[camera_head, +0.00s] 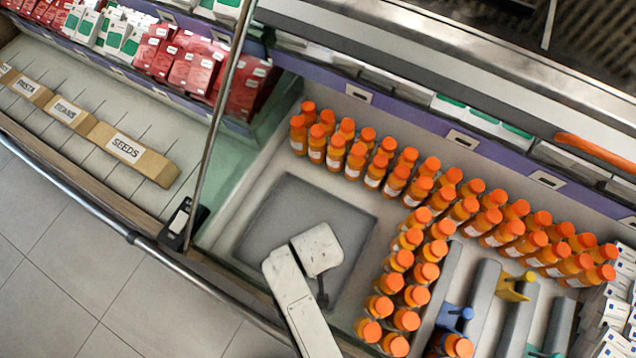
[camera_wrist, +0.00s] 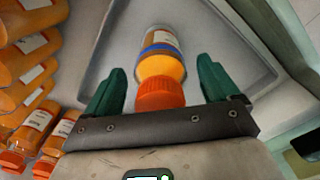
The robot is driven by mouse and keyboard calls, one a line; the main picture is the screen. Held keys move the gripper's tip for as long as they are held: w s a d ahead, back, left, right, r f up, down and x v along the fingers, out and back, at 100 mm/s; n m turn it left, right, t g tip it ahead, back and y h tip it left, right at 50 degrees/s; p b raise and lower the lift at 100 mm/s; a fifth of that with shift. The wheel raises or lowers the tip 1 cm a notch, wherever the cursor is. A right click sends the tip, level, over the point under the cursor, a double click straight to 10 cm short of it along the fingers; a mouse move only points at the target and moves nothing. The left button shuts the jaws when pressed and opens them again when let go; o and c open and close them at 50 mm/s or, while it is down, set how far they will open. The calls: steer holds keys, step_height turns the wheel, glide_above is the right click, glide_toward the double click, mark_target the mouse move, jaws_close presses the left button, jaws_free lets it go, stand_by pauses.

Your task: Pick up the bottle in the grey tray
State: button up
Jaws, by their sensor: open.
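The bottle (camera_wrist: 160,55) is orange, with an orange cap and a white and blue label, and sits in the grey tray (camera_wrist: 107,48) in the wrist view. Its cap end is toward my gripper's palm. My gripper (camera_wrist: 162,68) is open, with one green finger on each side of the bottle and visible gaps between. In the head view the grey tray (camera_head: 262,232) lies beneath my arm's end (camera_head: 317,250). My arm hides the bottle there, and the fingers do not show clearly.
Rows of orange bottles (camera_head: 480,222) stand behind and right of the tray; some also show at the left in the wrist view (camera_wrist: 25,110). A thin metal post (camera_head: 215,130) rises at the left. Dark grey dividers (camera_head: 482,295) lie at the lower right.

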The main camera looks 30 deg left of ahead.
steer(key=shift+f, duration=0.15)
steer(key=c, duration=1.4)
